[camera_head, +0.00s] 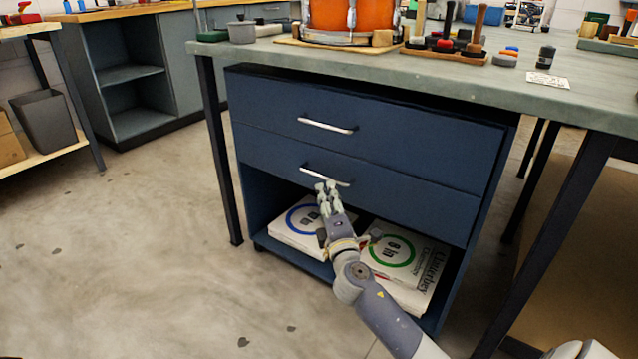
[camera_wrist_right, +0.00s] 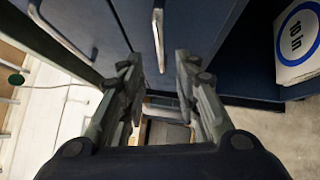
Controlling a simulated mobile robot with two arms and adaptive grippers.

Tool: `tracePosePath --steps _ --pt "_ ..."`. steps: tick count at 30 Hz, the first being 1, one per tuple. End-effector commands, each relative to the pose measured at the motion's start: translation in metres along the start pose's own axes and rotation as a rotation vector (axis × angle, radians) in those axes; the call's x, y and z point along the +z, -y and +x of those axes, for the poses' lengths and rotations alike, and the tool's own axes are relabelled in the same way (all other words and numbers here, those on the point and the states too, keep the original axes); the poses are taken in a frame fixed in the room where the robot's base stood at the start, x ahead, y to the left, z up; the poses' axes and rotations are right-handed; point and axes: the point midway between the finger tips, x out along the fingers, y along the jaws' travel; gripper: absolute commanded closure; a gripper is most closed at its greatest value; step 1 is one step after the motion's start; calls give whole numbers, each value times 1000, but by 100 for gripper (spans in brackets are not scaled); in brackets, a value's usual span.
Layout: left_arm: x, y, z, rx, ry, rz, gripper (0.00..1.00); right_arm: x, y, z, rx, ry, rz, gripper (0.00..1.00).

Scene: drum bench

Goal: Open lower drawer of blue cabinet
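The blue cabinet (camera_head: 255,200) stands under the workbench, with two drawers above an open shelf. The lower drawer (camera_head: 410,200) appears shut and has a silver bar handle (camera_head: 322,175). My right gripper (camera_head: 328,188) is at this handle, its fingers partly covering it in the head view. In the right wrist view the gripper (camera_wrist_right: 158,85) is open, with the lower handle (camera_wrist_right: 158,38) lined up ahead between its two fingers. I see no closed grip on the handle, and cannot tell whether a finger touches it. My left gripper is not in view.
The upper drawer (camera_head: 400,135) is shut, with its own handle (camera_head: 327,125). Boxes (camera_head: 395,255) with ring labels lie on the shelf below my right gripper. Bench legs (camera_head: 222,160) flank the cabinet. The floor (camera_head: 150,240) to the left is mostly clear.

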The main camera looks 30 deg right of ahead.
Motion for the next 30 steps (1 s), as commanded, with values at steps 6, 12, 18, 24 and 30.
tracePosePath --steps 6,12,18,24,30 --pt "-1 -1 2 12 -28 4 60 0 2 40 1 1 0 70" --pt "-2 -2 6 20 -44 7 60 -1 2 63 0 -1 1 70" --pt "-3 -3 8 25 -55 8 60 0 1 71 -1 -1 1 70" --pt "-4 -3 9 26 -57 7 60 0 1 72 -2 -1 1 70" --pt "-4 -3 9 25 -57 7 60 0 1 72 -2 -1 1 100"
